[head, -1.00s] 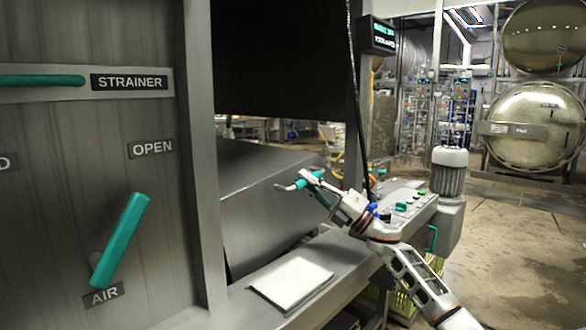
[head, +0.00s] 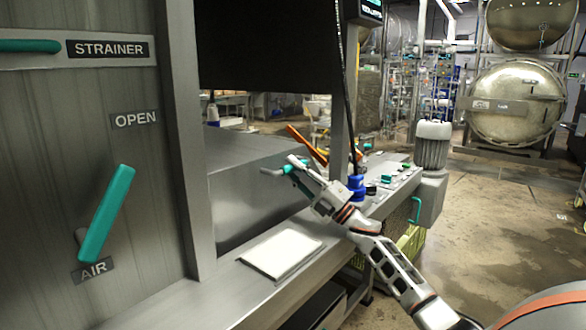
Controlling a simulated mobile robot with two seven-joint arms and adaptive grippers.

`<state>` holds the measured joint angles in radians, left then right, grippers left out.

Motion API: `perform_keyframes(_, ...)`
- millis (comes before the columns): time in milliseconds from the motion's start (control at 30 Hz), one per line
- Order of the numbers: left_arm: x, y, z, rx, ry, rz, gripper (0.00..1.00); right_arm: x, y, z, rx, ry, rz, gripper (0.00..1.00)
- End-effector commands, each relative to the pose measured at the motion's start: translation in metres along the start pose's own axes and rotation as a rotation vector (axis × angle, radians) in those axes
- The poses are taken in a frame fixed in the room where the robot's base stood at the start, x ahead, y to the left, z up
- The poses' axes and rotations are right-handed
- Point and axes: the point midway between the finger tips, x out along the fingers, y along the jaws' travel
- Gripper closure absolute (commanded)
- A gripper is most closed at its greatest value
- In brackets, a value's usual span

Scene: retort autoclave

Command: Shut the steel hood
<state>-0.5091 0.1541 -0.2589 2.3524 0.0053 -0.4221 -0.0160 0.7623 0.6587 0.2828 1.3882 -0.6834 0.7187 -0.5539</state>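The steel hood (head: 235,188) is a grey sheet-metal box in the opening right of the panel. A teal bar handle (head: 289,169) with grey ends sticks out from its right front. My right gripper (head: 293,165) is at this handle, its fingers closed around it, with teal showing on both sides; the far finger is partly hidden. The hood's front lower edge is close above the steel ledge (head: 225,290); whether it touches there cannot be told. My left gripper is not in view.
A panel with a teal AIR lever (head: 106,213) and a STRAINER handle (head: 30,46) stands close at left. A white plate (head: 282,253) lies on the ledge. A control box with buttons (head: 385,180) and a grey motor (head: 433,145) are at right. Floor is clear beyond.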

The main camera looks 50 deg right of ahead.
Motion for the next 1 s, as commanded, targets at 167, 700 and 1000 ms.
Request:
perform_keyframes(167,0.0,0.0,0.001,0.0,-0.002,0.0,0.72,0.0,-0.001,0.0,-0.001,0.001,-0.001,0.72)
perform_keyframes(700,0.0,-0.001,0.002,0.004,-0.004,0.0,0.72,-0.045,0.006,0.001,-0.003,0.001,-0.004,0.72)
perform_keyframes(1000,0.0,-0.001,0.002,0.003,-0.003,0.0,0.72,-0.093,0.038,0.003,-0.001,0.001,-0.004,0.72)
